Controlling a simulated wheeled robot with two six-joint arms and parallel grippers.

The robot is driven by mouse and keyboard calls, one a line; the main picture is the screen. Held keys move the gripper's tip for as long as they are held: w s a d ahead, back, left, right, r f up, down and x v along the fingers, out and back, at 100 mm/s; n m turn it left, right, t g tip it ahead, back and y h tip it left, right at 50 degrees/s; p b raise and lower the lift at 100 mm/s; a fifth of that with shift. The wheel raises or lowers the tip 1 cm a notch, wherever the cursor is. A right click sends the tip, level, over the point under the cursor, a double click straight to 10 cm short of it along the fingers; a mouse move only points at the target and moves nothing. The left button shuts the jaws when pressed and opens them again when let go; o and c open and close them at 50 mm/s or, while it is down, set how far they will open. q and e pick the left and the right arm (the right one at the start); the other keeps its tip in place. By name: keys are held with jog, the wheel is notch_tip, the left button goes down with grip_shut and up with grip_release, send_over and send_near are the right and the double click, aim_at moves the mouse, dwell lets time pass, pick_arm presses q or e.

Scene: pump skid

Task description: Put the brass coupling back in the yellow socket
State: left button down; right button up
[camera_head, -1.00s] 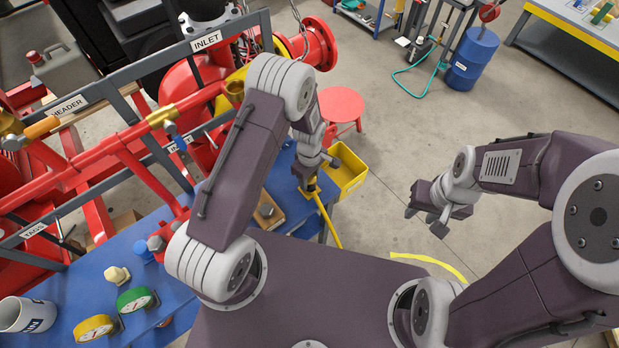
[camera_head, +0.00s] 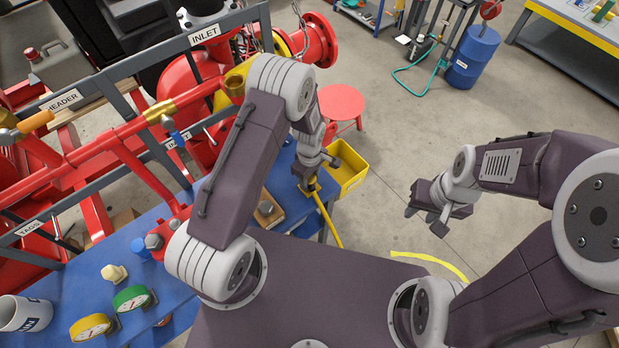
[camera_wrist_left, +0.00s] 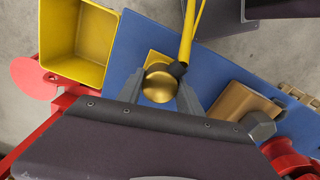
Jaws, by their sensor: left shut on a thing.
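The brass coupling (camera_wrist_left: 158,86) is a rounded gold piece with a black collar, joined to a yellow hose (camera_wrist_left: 190,35). In the left wrist view it sits between the two fingers of my left gripper (camera_wrist_left: 160,92), which is shut on it. A yellow square piece (camera_wrist_left: 152,58), seemingly the yellow socket, shows partly behind the coupling on the blue bench. I cannot tell whether the coupling touches it or is above it. In the head view my left gripper (camera_head: 309,183) is at the bench's right end. My right gripper (camera_head: 430,213) hangs over the floor, its jaw gap unclear.
A yellow bin (camera_head: 352,170) stands beside the bench end, with a red stool (camera_head: 341,101) behind it. A brown block (camera_wrist_left: 240,108) lies on the blue bench (camera_head: 75,280) near the coupling. Red pipes and a grey frame rise at the left.

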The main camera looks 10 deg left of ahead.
pick_arm(q)
jog(key=c, duration=0.7)
grip_release()
jog(key=shift+r, duration=0.1)
jog(key=shift+w+r, duration=0.1)
jog(key=shift+r, duration=0.25)
notch_tip(320, 180, up, 8)
jog(key=shift+r+b, duration=0.15)
jog(key=shift+b, duration=0.65)
